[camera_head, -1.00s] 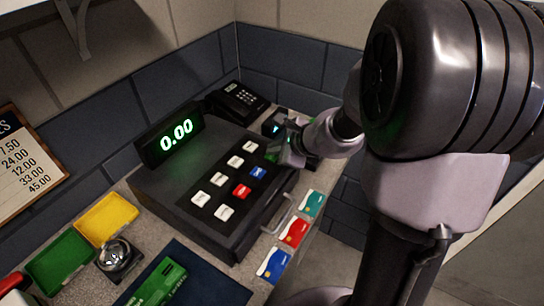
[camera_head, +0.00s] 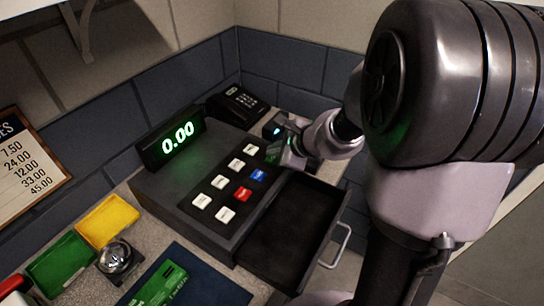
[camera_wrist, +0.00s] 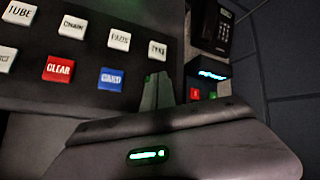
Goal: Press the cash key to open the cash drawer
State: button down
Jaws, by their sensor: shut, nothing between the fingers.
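The dark cash register (camera_head: 160,192) stands on the counter with its green display (camera_head: 178,138) reading 0.00. Its cash drawer (camera_head: 285,228) is slid out at the front, looks empty inside, and has a metal handle (camera_head: 345,240). My gripper (camera_head: 274,154) is shut and empty at the right end of the key panel. In the wrist view, its fingertips (camera_wrist: 155,92) are over the panel right of the blue CARD key (camera_wrist: 111,79) and below the TYRE key (camera_wrist: 157,50). A cash key is not visible; the fingers cover that spot. The red CLEAR key (camera_wrist: 59,69) is further left.
A card terminal (camera_wrist: 212,75) with a lit screen and a black phone (camera_head: 238,104) stand beyond the register. Yellow (camera_head: 108,220) and green (camera_head: 62,263) trays, a bell (camera_head: 117,258) and a dark blue mat (camera_head: 215,290) lie left and in front. The open drawer overhangs the front counter space.

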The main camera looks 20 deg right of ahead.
aim_at(275, 160)
jog(key=shift+w+d, duration=0.15)
jog(key=shift+d, duration=0.05)
notch_tip(275, 160, up, 6)
jog(key=p, duration=0.4)
jog(key=shift+p, duration=0.35)
jog(key=shift+f, duration=0.1)
